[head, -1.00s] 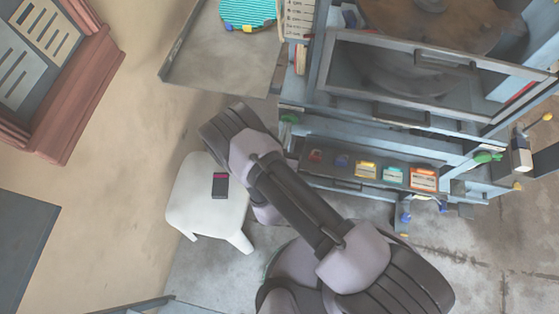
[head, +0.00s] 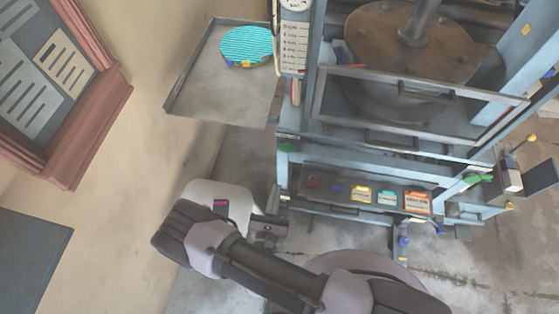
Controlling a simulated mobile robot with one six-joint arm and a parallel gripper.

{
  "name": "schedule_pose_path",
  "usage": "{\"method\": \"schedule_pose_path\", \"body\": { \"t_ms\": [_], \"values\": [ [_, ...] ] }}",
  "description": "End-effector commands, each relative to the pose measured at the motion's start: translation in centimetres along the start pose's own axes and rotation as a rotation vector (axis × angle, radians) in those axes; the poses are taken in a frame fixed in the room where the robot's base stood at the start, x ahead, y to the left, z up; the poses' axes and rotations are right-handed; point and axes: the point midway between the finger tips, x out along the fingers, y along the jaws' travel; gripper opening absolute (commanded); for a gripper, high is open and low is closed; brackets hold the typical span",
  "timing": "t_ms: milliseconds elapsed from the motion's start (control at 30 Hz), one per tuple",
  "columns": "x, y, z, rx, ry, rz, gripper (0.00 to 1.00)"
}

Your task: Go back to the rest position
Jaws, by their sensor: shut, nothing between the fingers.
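My gripper (head: 272,222) shows small and dark just right of the white stool, at the front left foot of the press. Its fingers are together and nothing shows between them. My arm covers the lower middle of the picture and hides the front of the stool. The blue-grey press (head: 297,155) stands behind and to the right of the gripper.
A grey side tray (head: 222,98) holds a striped turquoise disc (head: 246,44). A low shelf on the press bears several coloured boxes (head: 361,194).

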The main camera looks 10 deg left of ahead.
Motion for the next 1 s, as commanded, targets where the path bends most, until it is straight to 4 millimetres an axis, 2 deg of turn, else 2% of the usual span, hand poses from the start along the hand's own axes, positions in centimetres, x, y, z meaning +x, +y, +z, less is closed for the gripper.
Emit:
{"method": "schedule_pose_path", "body": {
  "t_ms": [100,167,267,300,367,400,467,500,567,600,667,700,767,800,900,1000],
  "values": [
    [0.2,0.1,0.1,0.017,0.004,-0.006,0.00],
    [1.2,0.4,0.8,0.121,0.028,-0.045,0.00],
    [5.4,1.3,3.5,0.565,0.122,-0.205,0.00],
    [7.7,1.7,5.0,0.812,0.168,-0.290,0.00],
    [10.9,2.1,7.9,1.189,0.234,-0.422,0.00],
    [12.7,2.3,10.1,1.424,0.276,-0.502,0.00],
    [14.9,2.2,14.1,1.752,0.334,-0.617,0.00],
    [15.9,1.8,17.1,1.951,0.373,-0.691,0.00],
    [16.6,0.7,21.8,2.217,0.429,-0.801,0.00],
    [16.4,-0.5,25.0,2.371,0.462,-0.877,0.00],
    [15.1,-2.7,29.7,2.567,0.501,-0.999,0.00],
    [13.6,-4.6,32.5,2.676,0.511,-1.088,0.00],
    [10.4,-7.6,35.9,2.807,0.491,-1.236,0.00],
    [7.9,-9.7,37.5,-2.763,-0.432,1.287,0.00],
    [1.4,-14.3,39.6,-2.546,-0.216,1.346,0.00],
    [-3.7,-17.3,39.9,-2.392,-0.012,1.375,0.00]
  ]
}}
